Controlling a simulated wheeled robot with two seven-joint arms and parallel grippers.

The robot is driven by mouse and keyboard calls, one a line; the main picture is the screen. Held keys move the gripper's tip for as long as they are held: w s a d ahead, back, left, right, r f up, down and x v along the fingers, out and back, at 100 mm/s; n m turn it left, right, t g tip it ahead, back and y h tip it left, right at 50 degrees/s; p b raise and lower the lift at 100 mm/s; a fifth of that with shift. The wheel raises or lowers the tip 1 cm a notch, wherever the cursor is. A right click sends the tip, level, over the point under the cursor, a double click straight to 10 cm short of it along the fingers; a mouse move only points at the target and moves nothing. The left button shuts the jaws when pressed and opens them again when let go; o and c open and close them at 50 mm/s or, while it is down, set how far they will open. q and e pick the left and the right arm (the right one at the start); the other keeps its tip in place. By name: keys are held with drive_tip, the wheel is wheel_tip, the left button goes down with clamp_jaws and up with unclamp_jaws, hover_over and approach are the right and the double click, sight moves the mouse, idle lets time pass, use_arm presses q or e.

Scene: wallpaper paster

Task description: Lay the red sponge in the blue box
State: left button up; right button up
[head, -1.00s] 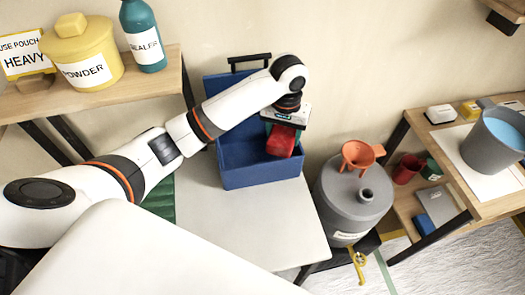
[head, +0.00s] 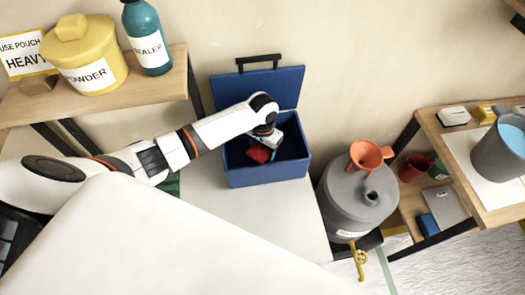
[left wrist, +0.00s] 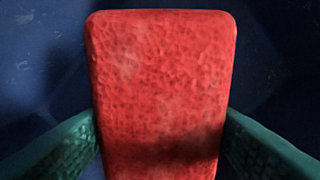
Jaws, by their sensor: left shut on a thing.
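The blue box (head: 268,177) stands on the white table against the wall, its lid (head: 257,87) raised behind it. The red sponge (head: 258,153) is inside the box opening, below the rim as far as I can tell. My left gripper (head: 262,155) reaches down into the box and is shut on the sponge. In the left wrist view the red sponge (left wrist: 160,90) fills the middle between two green fingers, with the dark blue box interior (left wrist: 40,60) behind it. I cannot tell whether the sponge touches the box floor. My right gripper is not in view.
A grey canister (head: 352,205) with an orange funnel (head: 369,155) stands just right of the box. A shelf at left holds a yellow powder tub (head: 88,62) and a teal sealer bottle (head: 147,40). A grey bucket (head: 500,150) stands on the right table. The white tabletop before the box is clear.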

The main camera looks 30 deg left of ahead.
use_arm(q)
drive_tip(key=shift+f, duration=1.25)
drive_tip(key=o, duration=1)
drive_tip(key=shift+f, duration=0.1)
wheel_tip(320, 180, up, 12)
drive_tip(key=shift+r, duration=0.15)
